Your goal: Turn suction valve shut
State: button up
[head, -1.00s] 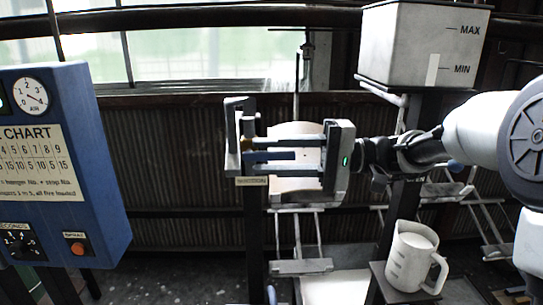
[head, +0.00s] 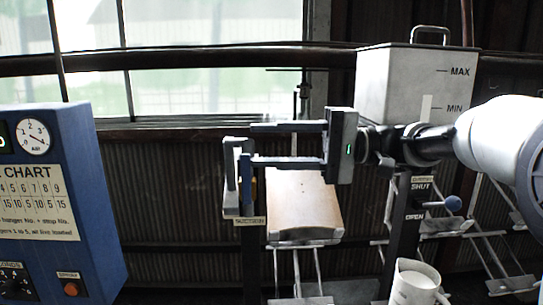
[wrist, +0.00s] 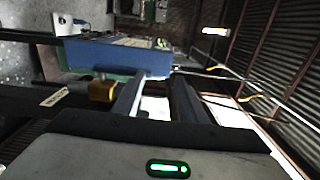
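The small label (head: 422,179) above SHUT is too small to read surely. My gripper (head: 250,144) is left of this post and higher than the knob, pointing left. Its two fingers are apart, with nothing seen held. They reach the top of another post, which has a grey bracket (head: 230,185) and a brass-coloured block, also in the wrist view (wrist: 102,90). I cannot tell whether they touch.
A blue control box (head: 95,200) with a gauge and chart stands at the left. A white tank (head: 400,85) marked MAX and MIN is at the right. A jug (head: 413,285) stands below the lever. A brown board (head: 303,205) hangs behind my gripper.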

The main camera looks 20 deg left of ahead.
jog(key=shift+s+a+r, duration=0.1)
jog(key=shift+r, duration=0.2)
notch_tip(320, 180, up, 20)
jog(key=p, duration=1.3)
jog(key=shift+f, duration=0.25)
dwell(0.6)
jog(key=shift+a+f, duration=0.1)
